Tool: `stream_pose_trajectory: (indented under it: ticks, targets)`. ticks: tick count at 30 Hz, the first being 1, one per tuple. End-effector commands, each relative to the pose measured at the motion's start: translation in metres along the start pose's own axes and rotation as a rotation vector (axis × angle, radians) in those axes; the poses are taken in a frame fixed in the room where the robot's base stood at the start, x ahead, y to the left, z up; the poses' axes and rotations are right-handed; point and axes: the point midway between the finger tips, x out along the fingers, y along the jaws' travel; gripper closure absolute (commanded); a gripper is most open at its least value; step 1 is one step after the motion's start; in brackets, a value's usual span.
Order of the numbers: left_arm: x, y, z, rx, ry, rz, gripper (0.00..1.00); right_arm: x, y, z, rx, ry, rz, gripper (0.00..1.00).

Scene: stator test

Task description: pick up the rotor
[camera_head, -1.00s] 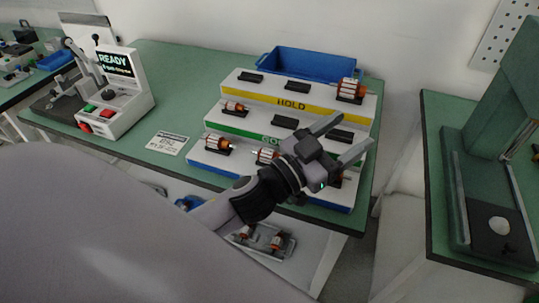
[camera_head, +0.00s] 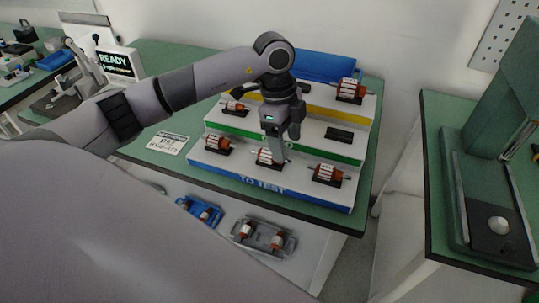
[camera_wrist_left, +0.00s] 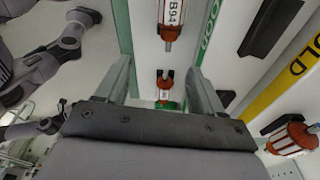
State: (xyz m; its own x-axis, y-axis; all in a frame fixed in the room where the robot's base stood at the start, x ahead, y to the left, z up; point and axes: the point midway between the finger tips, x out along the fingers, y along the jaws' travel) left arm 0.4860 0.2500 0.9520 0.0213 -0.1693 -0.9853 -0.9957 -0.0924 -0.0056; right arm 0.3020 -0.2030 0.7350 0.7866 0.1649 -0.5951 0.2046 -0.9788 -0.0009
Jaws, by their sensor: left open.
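A tiered rack on the green bench holds rotors with copper-orange ends and white labels. Its front step, marked TO TEST (camera_head: 262,186), carries a left rotor (camera_head: 217,144), a middle rotor (camera_head: 265,158) and a right rotor (camera_head: 327,174). My left gripper (camera_head: 277,152) points down over the middle rotor and partly covers it. In the left wrist view the gripper (camera_wrist_left: 158,72) is open, with a rotor (camera_wrist_left: 164,86) visible between its fingers and a rotor marked B94 (camera_wrist_left: 171,15) above. Whether the fingers touch anything is unclear. My right gripper is not in view.
A rotor (camera_head: 235,107) sits on the middle step and another (camera_head: 351,89) on the top step, near empty black holders (camera_head: 339,134). A blue bin (camera_head: 325,66) stands behind. Trays with rotors (camera_head: 263,236) lie below the bench. A READY tester (camera_head: 119,64) stands left.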

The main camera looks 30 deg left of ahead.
Motion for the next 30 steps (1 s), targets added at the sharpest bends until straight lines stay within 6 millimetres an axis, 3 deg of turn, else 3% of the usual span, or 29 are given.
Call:
stream_pose_trajectory:
  ticks: [3, 6, 21, 30]
  targets:
    - [-0.015, -0.006, 0.029, -0.101, -0.123, -0.007, 0.32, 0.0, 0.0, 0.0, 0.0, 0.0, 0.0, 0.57]
    - [-0.017, -0.007, 0.04, -0.14, -0.168, -0.006, 0.32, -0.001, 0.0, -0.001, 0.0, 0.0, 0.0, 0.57]
    - [0.044, -0.003, 0.052, -0.145, -0.173, -0.004, 0.32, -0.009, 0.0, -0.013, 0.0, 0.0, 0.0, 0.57]
    - [0.05, -0.004, 0.052, -0.143, -0.172, -0.007, 0.32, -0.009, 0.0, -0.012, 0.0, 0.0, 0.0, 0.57]
